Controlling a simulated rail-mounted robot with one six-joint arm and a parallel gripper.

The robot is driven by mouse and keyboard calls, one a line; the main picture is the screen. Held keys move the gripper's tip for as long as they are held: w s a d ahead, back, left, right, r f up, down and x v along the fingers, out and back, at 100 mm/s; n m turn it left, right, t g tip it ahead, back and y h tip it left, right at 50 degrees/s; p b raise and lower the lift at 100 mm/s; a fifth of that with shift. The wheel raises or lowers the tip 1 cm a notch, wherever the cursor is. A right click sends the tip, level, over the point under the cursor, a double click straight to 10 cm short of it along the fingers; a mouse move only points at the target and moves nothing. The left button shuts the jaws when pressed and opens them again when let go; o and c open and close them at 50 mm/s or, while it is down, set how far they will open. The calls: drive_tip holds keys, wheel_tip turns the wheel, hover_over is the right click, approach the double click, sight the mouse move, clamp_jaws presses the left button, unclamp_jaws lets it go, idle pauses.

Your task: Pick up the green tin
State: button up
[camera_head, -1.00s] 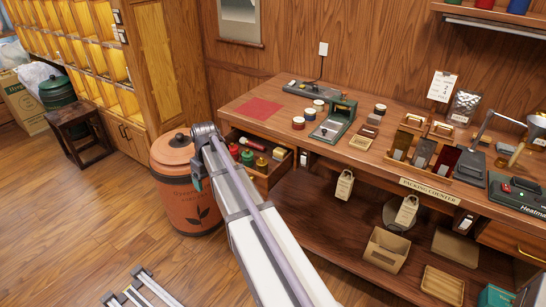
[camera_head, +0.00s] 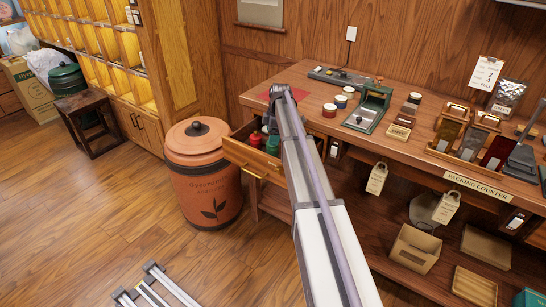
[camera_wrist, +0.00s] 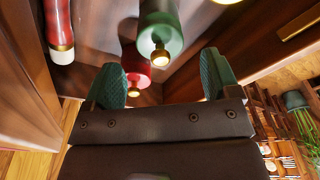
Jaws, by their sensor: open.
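The green tin (camera_head: 273,144) lies in the open drawer (camera_head: 233,151) under the counter's left end, partly hidden by my arm. In the wrist view a green cylinder with a gold knob (camera_wrist: 160,24) lies just beyond my fingertips, near the middle. A red tin (camera_head: 257,139) is beside it; a red body with a gold knob also shows between my fingers in the wrist view (camera_wrist: 137,74). My gripper (camera_wrist: 162,72) is open and empty, with its green-padded fingers spread. In the head view it is mostly hidden behind my arm, at the drawer.
Another red item with a white end (camera_wrist: 60,28) lies at the left in the wrist view, by the drawer wall. A terracotta bin (camera_head: 205,180) stands left of the drawer. Canisters and a green scale-like device (camera_head: 369,110) stand on the counter above.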

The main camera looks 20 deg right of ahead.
drive_tip(key=f+b, duration=0.5)
drive_tip(key=shift+a+f, duration=0.2)
drive_tip(key=shift+r, duration=0.25)
drive_tip(key=shift+c, duration=0.2)
drive_tip(key=c, duration=1)
